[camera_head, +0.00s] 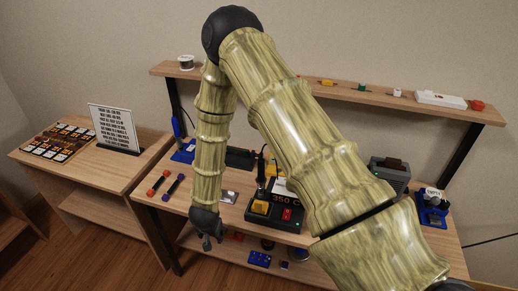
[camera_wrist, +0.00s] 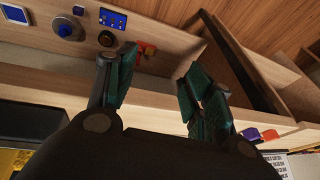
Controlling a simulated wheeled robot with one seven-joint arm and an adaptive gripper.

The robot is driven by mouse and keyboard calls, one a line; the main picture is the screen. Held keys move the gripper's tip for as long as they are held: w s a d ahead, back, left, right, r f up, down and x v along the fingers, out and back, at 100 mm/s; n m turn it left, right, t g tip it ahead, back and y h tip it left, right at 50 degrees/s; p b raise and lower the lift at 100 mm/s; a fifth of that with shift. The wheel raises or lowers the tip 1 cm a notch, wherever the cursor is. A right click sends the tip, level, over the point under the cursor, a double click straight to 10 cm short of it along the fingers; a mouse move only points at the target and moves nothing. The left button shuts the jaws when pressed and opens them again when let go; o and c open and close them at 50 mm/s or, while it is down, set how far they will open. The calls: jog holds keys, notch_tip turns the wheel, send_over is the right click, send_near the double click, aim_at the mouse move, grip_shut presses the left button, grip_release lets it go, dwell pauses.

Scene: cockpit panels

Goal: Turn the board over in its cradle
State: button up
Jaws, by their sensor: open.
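My gripper (camera_head: 207,241) hangs low at the bench's front edge, pointing down. In the wrist view its two green-padded fingers (camera_wrist: 158,64) are spread apart with nothing between them. A dark flat thing (camera_head: 240,158) with a greenish tint lies on the bench top just right of my forearm. It may be the board in its cradle, but my arm partly covers that area and I cannot tell which side is up. My gripper is well in front of it and below it, not touching it.
A soldering station (camera_head: 278,213) stands mid-bench. The lower shelf (camera_wrist: 180,62) holds a blue panel (camera_wrist: 113,18) and a red part (camera_wrist: 145,48). A printed sign (camera_head: 115,127) stands on the left table. A grey box (camera_head: 389,174) stands right.

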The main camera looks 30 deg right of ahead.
jog(key=w+a+r+m, duration=0.1)
jog(key=w+r, duration=0.3)
jog(key=w+d+r+m, duration=0.1)
jog(key=w+d+m, duration=0.1)
jog(key=w+d, duration=0.1)
jog(key=w+d+r+m+h, duration=0.1)
jog(key=w+d+r+m, duration=0.1)
jog(key=d, duration=0.4)
jog(key=w+d+r+m, duration=0.2)
jog(key=w+d+m, duration=0.1)
jog(key=w+d, duration=0.1)
jog(key=shift+w+d+r+h, duration=0.15)
jog(key=shift+d+r+h, duration=0.05)
jog(key=shift+r+h, duration=0.1)
jog(key=w+d+r+m, duration=0.3)
jog(key=d+r+m, duration=0.25)
jog(key=d, duration=0.45)
jog(key=m+g, duration=0.2)
jog(key=m, duration=0.4)
send_near(261, 154)
jog(key=shift+n+y, duration=0.35)
jog(key=shift+y, duration=0.05)
jog(key=shift+d+p+x, duration=0.2)
jog(key=shift+p+x, duration=0.9)
jog(key=shift+x, duration=1.5)
jog(key=shift+d+p+x, duration=0.15)
jog(key=shift+p+x, duration=0.9)
jog(key=shift+x, duration=1.55)
jog(key=c, duration=1)
